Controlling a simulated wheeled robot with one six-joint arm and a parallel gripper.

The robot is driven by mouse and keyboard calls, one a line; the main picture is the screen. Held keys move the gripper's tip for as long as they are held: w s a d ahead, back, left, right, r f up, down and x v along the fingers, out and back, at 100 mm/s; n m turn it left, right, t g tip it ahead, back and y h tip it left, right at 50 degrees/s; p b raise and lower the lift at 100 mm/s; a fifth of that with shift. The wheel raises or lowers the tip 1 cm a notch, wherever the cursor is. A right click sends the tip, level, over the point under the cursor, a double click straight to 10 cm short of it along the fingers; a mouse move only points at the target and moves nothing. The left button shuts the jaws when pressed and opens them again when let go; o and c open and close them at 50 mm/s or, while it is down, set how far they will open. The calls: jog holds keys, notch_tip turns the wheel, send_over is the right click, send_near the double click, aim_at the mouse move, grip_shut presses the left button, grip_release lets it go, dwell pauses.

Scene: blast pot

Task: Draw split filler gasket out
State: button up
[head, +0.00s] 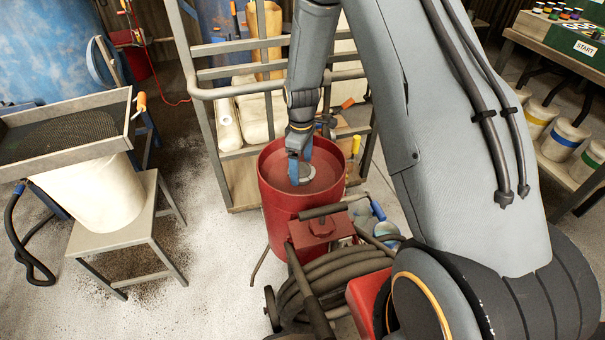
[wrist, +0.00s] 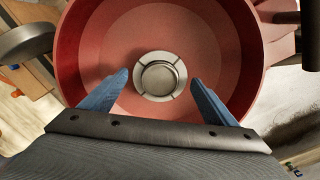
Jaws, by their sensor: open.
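The red blast pot (head: 281,207) stands upright, with a dished red top inside its rim. In the wrist view, a pale grey ring (wrist: 139,78) with several dark splits lies at the middle of the dish (wrist: 205,40). It surrounds a round metal disc (wrist: 159,79); this ring looks like the split gasket. In the head view the fitting (head: 305,171) is small and partly hidden by my gripper (head: 296,178). In the wrist view my gripper (wrist: 160,77) is open and empty, its blue fingers on either side of the ring, apart from it. Their height above the dish is hard to judge.
A metal rack (head: 215,95) with containers stands close behind the pot. Coiled hose (head: 335,275) lies in front of it. A stool (head: 140,230) with a white bucket (head: 98,195) and a sieve tray (head: 65,130) is at left. Bare floor (head: 210,240) lies between stool and pot.

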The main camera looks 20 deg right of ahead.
jog(key=c, duration=1)
jog(key=shift+c, duration=0.2)
jog(key=shift+r+p, duration=0.45)
jog(key=shift+r, duration=0.25)
jog(key=shift+r+p, duration=1.5)
jog(key=shift+r, duration=0.95)
